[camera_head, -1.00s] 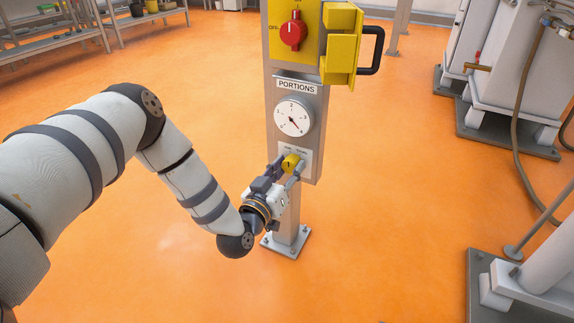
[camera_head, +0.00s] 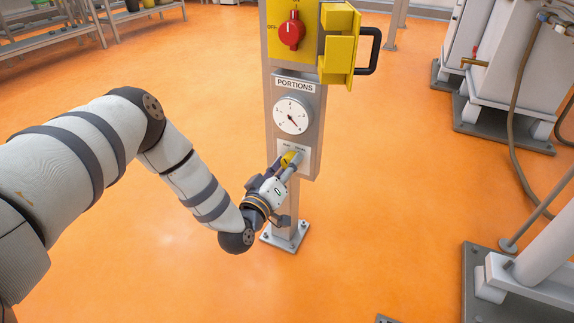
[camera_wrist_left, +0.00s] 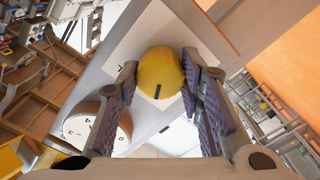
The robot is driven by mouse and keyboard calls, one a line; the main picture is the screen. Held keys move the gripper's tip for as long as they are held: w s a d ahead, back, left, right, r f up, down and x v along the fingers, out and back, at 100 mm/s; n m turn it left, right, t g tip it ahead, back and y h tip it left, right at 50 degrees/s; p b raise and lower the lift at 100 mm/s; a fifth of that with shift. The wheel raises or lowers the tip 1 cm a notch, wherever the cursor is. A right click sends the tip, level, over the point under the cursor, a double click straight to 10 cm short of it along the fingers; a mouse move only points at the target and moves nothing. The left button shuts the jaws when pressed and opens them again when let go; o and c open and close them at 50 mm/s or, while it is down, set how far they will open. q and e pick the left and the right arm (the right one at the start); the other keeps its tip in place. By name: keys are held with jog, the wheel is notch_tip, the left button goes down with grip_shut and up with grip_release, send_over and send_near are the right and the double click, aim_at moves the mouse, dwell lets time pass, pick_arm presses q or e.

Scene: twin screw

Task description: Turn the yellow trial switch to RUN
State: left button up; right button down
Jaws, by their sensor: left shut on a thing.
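The yellow trial switch (camera_head: 290,159) is a round knob on a white label plate, low on the grey control post. In the left wrist view the yellow knob (camera_wrist_left: 160,76) shows a short dark pointer mark, and the wrist is rolled relative to the panel. My left gripper (camera_head: 286,162) is shut on the knob, one finger on each side (camera_wrist_left: 160,85). Its fingers hide part of the knob and label in the head view, and the lettering is too small to read surely. My right gripper is not in view.
Above the switch are a white PORTIONS dial (camera_head: 292,115) and a red rotary switch (camera_head: 291,32) on a yellow box with an open yellow cover (camera_head: 341,45). The post (camera_head: 285,225) is bolted to the orange floor. Machine stands (camera_head: 510,110) are at the right.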

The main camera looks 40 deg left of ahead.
pick_arm(q)
jog(key=o, duration=1.2)
jog(key=shift+c, duration=0.2)
jog(key=v, duration=1.2)
jog(key=shift+d, duration=0.1)
